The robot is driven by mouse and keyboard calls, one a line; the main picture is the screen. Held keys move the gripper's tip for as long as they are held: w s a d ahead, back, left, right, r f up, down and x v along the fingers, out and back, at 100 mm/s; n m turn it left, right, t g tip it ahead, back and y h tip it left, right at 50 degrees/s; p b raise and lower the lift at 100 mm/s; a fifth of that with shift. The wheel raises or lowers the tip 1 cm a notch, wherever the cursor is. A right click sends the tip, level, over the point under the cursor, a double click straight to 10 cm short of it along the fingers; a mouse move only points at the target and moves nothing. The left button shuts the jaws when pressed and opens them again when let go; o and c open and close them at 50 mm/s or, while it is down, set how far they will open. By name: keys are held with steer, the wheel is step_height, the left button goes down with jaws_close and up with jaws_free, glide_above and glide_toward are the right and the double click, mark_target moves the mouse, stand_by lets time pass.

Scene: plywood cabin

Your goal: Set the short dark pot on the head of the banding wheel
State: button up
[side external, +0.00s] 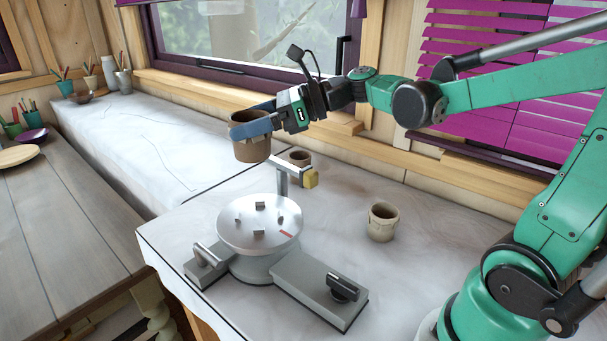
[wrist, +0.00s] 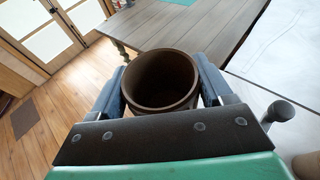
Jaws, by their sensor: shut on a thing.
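My gripper (side external: 256,126) is shut on the short dark pot (side external: 252,149), a brown pot with a dark inside. It holds the pot roughly upright in the air, above and behind the banding wheel in the side view. In the wrist view the pot (wrist: 160,82) sits between both fingers, its open mouth facing the camera. The banding wheel's head (side external: 258,238) is a round silver disc with several small blocks on top. It stands on a grey base, and no pot is on it. The wheel is not clearly visible in the wrist view.
A post with a yellow block (side external: 311,178) rises behind the wheel head, close to the held pot. A small brown pot (side external: 300,157) stands behind it. A cream pot (side external: 382,222) stands to the right. A black knob (side external: 342,287) sits on the wheel's right base arm.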

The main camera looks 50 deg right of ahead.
step_height(320, 180, down, 12)
steer(key=shift+r, duration=0.1)
stand_by(0.5)
steer(key=o, duration=1.3)
steer(key=shift+o, duration=0.2)
